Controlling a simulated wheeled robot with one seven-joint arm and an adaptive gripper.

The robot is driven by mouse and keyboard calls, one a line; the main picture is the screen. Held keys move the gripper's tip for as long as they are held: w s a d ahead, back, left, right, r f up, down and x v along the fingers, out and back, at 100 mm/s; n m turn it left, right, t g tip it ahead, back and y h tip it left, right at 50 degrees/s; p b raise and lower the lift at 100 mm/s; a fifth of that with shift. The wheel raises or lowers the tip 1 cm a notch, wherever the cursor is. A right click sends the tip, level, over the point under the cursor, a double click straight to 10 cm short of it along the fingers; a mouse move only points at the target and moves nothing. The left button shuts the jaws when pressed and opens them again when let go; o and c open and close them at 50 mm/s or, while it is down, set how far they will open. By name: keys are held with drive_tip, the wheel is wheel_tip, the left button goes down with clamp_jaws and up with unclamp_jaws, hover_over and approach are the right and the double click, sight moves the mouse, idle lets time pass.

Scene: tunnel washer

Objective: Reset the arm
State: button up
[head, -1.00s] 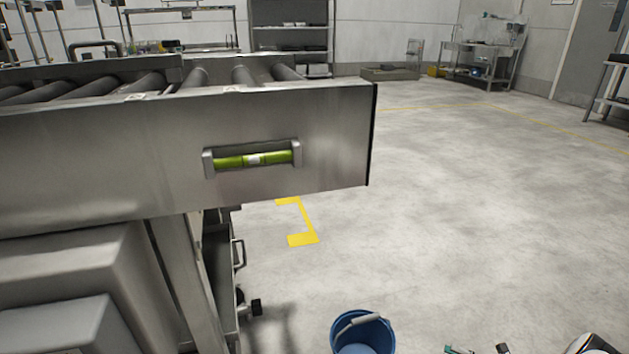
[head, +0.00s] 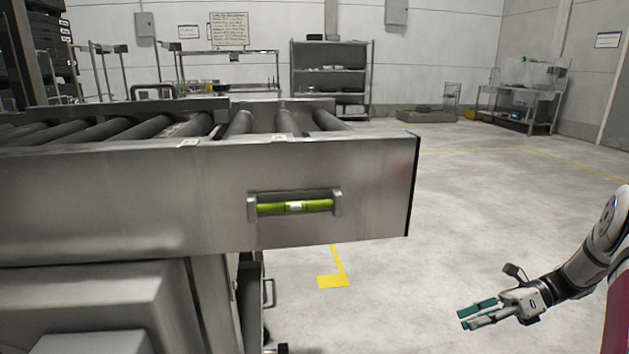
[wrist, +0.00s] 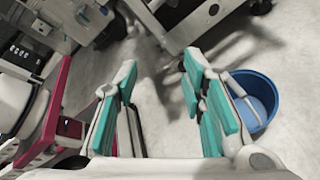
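My arm reaches in from the right edge of the head view. My gripper (head: 472,316) hangs over the open floor, to the right of the steel roller conveyor (head: 200,205) and clear of it. In the wrist view my gripper (wrist: 158,85) has its two teal-padded fingers spread apart. Only bare floor shows between them, so it is open and holds nothing.
A green spirit level (head: 295,206) is set on the conveyor's end plate. A blue bucket (wrist: 262,88) stands on the floor beside my right finger in the wrist view. Shelving (head: 330,78) and a bench (head: 525,95) stand at the back. Grey floor (head: 470,205) at right is free.

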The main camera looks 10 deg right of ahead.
drive_tip(key=s+a+r+n+g+h, duration=0.2)
drive_tip(key=s+a+r+n+h, duration=0.25)
drive_tip(key=a+r+n, duration=0.4)
drive_tip(key=s+a+r+n+g+h, duration=0.25)
drive_tip(key=s+a+r+n, duration=0.3)
drive_tip(key=a+r, duration=0.6)
drive_tip(key=s+a+r+n+t+h, duration=0.15)
drive_tip(key=s+n+h, duration=0.35)
drive_tip(key=s, duration=0.6)
drive_tip(key=s+a+n+t+h, duration=0.1)
drive_tip(key=s+n+t+h, duration=0.1)
drive_tip(key=s+n, duration=0.65)
wheel_tip(320, 180, up, 40)
drive_tip(key=s+m+t+p, duration=0.1)
drive_tip(key=t+p, duration=0.3)
drive_tip(key=p, duration=3.5)
drive_tip(key=shift+s+a, duration=0.15)
drive_tip(key=shift+s, duration=0.3)
